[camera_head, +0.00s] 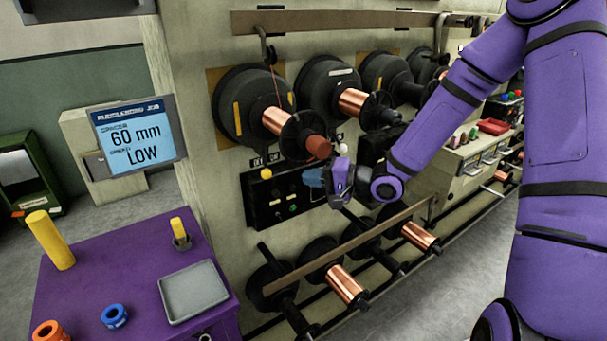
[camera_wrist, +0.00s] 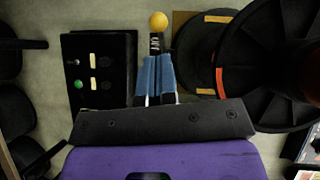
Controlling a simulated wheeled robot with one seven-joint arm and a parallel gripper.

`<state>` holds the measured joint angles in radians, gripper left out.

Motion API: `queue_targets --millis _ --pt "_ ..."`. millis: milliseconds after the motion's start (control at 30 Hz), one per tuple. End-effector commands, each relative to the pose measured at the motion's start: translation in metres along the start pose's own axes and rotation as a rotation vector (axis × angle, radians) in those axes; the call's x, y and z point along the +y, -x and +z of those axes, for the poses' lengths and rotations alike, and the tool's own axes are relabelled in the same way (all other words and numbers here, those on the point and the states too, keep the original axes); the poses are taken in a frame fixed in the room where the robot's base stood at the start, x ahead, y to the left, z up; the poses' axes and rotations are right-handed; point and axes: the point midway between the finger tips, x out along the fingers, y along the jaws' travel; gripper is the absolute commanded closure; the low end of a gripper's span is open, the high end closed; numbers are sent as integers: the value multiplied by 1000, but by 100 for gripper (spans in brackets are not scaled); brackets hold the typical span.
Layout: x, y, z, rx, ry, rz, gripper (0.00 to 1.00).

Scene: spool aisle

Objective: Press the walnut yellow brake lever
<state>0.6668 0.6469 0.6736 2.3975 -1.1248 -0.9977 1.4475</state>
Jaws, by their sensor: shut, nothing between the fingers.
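The brake lever has a yellow ball knob (camera_head: 266,174) and stands at the upper left of a black control panel below the top-left spool. In the wrist view the yellow knob (camera_wrist: 158,22) sits on a short black stem just beyond my fingertips. My gripper (camera_head: 313,178) is in front of the panel, to the right of the knob. Its blue fingers (camera_wrist: 154,60) are shut and empty, pointing towards the lever. They hide the lower stem. I cannot tell whether they touch it.
The black panel (camera_head: 290,205) carries switches and buttons. A dark spool flange (camera_wrist: 285,60) is close on the right in the wrist view. A copper spool (camera_head: 280,122) juts out above my gripper. A purple table (camera_head: 130,255) with a grey tray (camera_head: 193,291) stands lower left.

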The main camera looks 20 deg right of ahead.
Motion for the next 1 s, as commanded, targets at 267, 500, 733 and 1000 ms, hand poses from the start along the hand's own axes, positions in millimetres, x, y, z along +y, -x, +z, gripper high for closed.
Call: queue_targets --millis 267,500,733,1000 --pt "-4 37 20 1 1 0 100" --pt "-5 48 26 0 1 0 100" --pt "-5 48 26 0 1 -1 100" --pt "-4 47 26 3 15 16 100"
